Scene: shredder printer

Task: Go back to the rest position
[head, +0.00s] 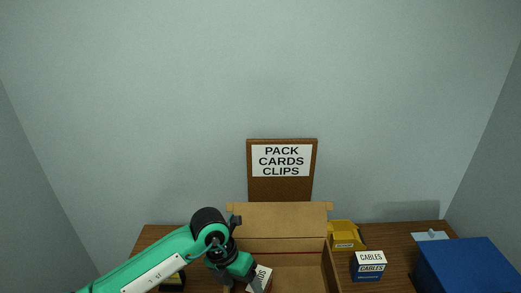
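My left arm comes in from the lower left in the head view, and its gripper (247,283) points down at the left side of an open cardboard box (280,219). A small box with a white label (262,277) ending in "DS" is right beside the gripper, partly hidden by it. I cannot tell whether the fingers hold this box or are apart from it. My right gripper is not in view.
A brown board with a "PACK CARDS CLIPS" sign (282,161) stands behind the cardboard box. To the right are a yellow bin (345,236), a blue-and-white "CABLES" box (369,267) and a large blue box (470,265). Bare wooden table (400,240) shows between them.

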